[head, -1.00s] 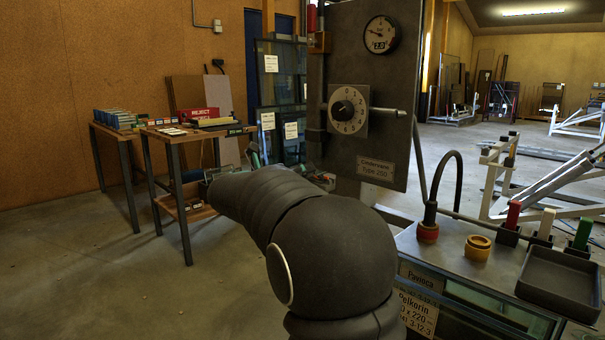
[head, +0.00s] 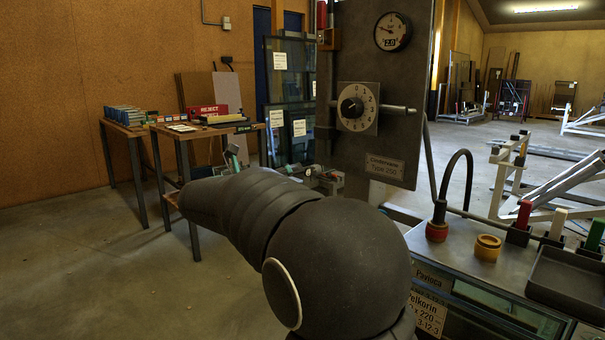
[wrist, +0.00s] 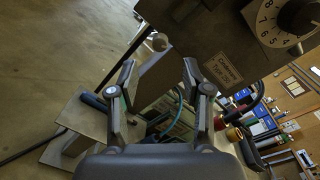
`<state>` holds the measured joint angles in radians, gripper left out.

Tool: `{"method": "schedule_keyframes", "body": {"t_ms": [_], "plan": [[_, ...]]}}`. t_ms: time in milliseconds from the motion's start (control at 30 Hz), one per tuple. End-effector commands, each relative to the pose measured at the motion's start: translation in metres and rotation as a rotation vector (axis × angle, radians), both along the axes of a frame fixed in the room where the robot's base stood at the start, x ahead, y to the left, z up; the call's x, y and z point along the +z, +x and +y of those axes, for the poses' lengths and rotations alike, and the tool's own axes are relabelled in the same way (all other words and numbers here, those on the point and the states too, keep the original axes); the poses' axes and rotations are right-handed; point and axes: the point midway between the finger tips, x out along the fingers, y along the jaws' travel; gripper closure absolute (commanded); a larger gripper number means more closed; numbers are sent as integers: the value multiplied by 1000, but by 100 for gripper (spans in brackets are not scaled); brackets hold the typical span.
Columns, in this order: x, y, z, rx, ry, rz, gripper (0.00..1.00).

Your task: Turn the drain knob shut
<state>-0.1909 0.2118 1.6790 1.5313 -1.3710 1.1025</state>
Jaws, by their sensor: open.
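A black round knob (head: 351,107) with a white numbered dial plate sits on the upright dark panel (head: 385,75) in the head view. Its dial also shows at the top right of the wrist view (wrist: 297,14). I cannot tell whether this is the drain knob; no other knob is clear. My gripper (wrist: 158,64) is open, its two fingers apart and nothing held between them. The dial is off to the right of my fingers. In the head view my arm hides the gripper.
A metal bench (head: 465,252) at right carries a yellow ring (head: 487,247), a hose with a red base (head: 437,231), coloured handles and a dark tray (head: 570,280).

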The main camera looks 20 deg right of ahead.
Motion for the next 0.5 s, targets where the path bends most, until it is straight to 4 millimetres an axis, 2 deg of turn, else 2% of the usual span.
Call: {"method": "schedule_keyframes", "body": {"t_ms": [33,200,500], "plan": [[1,-3,10,4,-1,0,51],[1,-11,28,1,0,0,51],[1,-15,37,0,0,0,51]]}}
